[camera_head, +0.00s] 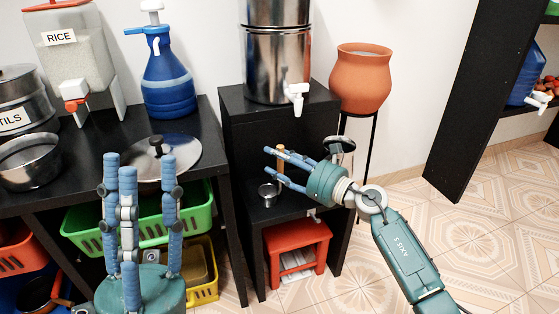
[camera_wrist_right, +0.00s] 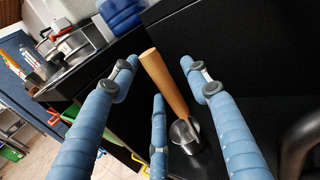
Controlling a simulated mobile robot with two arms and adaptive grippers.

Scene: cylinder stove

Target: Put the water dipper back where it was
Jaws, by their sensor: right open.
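The water dipper is a small metal cup (camera_head: 267,190) with an upright wooden handle (camera_head: 281,161). It stands at the black stand's lower step in the head view. My right gripper (camera_head: 268,161) reaches in from the right at handle height, with its fingers spread. In the right wrist view, the wooden handle (camera_wrist_right: 163,82) rises between the open blue fingers, with gaps visible to the fingers at its sides. The metal cup (camera_wrist_right: 185,136) shows below it. My left gripper (camera_head: 139,160) points up in front of the left table, fingers apart and empty.
A steel water container (camera_head: 275,60) with a white tap stands on the black stand (camera_head: 235,105). A clay pot (camera_head: 361,80) is to its right, and a red stool (camera_head: 297,243) is below. A pot lid (camera_head: 182,160) lies on the left table. Open tiled floor (camera_head: 490,220) is at right.

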